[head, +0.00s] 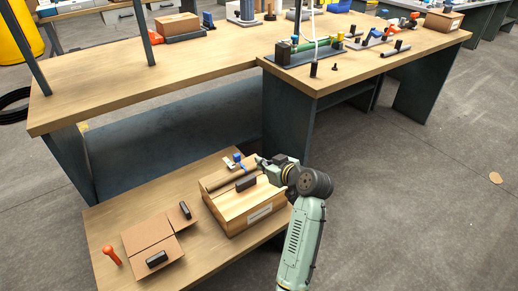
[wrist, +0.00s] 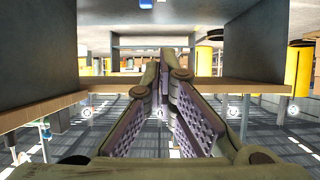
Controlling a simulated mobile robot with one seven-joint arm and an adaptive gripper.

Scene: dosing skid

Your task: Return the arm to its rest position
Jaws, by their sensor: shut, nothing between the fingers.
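My arm (head: 302,240) reaches up from the bottom of the head view and bends left at a dark joint. My gripper shows from behind in the wrist view (wrist: 161,85). Its two fingers meet at the tips, with nothing between them. In the head view the wrist end (head: 277,172) is over or beside the right side of a cardboard box (head: 247,204) on the low shelf. I cannot tell whether it touches the box. The fingertips are too small to make out there.
The low shelf (head: 190,258) also holds an open flat carton (head: 150,233) and an orange-handled tool (head: 111,254). The workbench (head: 180,72) stands above and behind, with a dosing assembly (head: 305,50) on its right part.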

